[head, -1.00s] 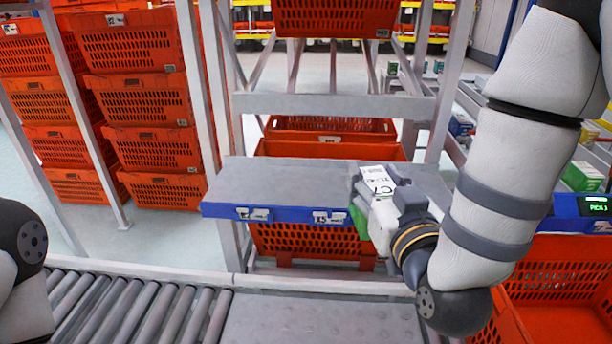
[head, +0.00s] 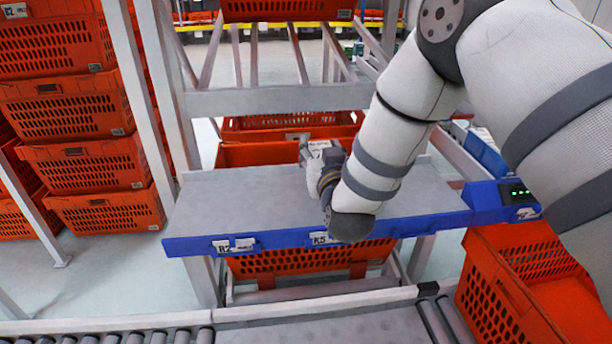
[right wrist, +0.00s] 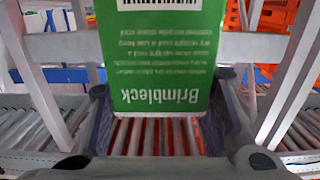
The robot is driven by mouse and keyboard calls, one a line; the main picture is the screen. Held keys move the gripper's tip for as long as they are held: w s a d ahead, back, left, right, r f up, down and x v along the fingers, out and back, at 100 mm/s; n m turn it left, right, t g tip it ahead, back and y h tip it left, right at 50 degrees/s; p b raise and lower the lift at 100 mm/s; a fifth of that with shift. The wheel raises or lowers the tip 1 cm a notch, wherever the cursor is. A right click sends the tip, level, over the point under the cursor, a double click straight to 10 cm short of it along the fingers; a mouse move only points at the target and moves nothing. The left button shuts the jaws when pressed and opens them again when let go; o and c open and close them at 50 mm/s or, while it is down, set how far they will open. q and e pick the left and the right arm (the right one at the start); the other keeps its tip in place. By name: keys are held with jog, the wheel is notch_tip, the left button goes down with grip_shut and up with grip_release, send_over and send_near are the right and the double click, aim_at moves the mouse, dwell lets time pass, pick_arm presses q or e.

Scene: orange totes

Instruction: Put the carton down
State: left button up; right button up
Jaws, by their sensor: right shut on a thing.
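A green carton (right wrist: 165,75) with upside-down "Brimbleck" lettering fills the middle of the right wrist view, between the two fingers of my right gripper (right wrist: 160,118), which is shut on it. In the head view my right gripper (head: 318,155) is over the back part of the grey shelf (head: 240,200) with a blue front edge. My left gripper is not in view.
The shelf top is bare left of my right arm. Orange totes (head: 80,165) are stacked at the left, and an orange tote (head: 530,275) stands at the right. A roller conveyor (head: 130,336) runs along the front. Metal frame posts (head: 165,80) stand behind the shelf.

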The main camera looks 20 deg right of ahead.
jog(key=w+f, duration=0.1)
jog(key=a+f, duration=0.1)
jog(key=shift+w+f, duration=0.3)
jog(key=shift+w, duration=0.1)
jog(key=f, duration=0.2)
jog(key=f+b, duration=0.1)
jog(key=f, duration=0.1)
jog(key=shift+w+a, duration=0.2)
jog(key=shift+w, duration=0.2)
jog(key=shift+r, duration=0.2)
jog(key=shift+f, duration=0.15)
jog(key=o, duration=1.5)
jog(key=shift+c, duration=0.2)
